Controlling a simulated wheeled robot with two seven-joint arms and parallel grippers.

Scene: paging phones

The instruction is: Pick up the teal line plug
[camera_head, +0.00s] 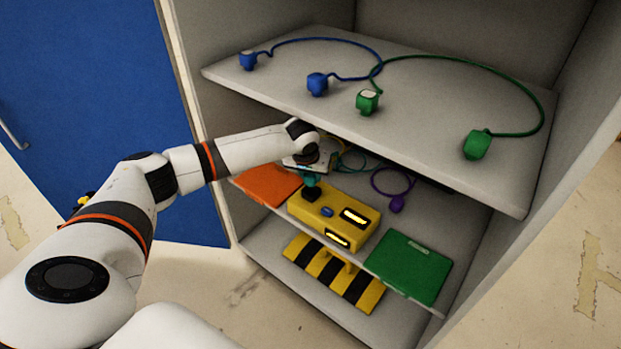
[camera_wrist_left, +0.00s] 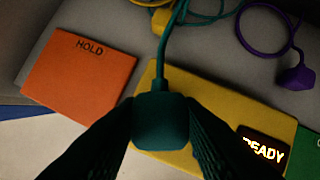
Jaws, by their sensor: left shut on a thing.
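The teal line plug (camera_wrist_left: 161,120) is between the two fingers of my left gripper (camera_wrist_left: 160,140) in the left wrist view, with its teal cord running up and away from it. My left gripper is shut on it, above the yellow box (camera_wrist_left: 212,115). In the head view my left gripper (camera_head: 310,180) reaches into the middle shelf of the cabinet, and the plug shows only as a small teal and dark patch over the yellow box (camera_head: 318,212). Whether the plug touches the box is hard to tell. My right gripper is not in view.
An orange HOLD pad (camera_wrist_left: 82,77) lies left of the yellow box and a green pad (camera_head: 409,266) right of it. A purple plug (camera_head: 396,203) lies behind. The upper shelf (camera_head: 300,75), with blue and green corded plugs, hangs close above my left wrist.

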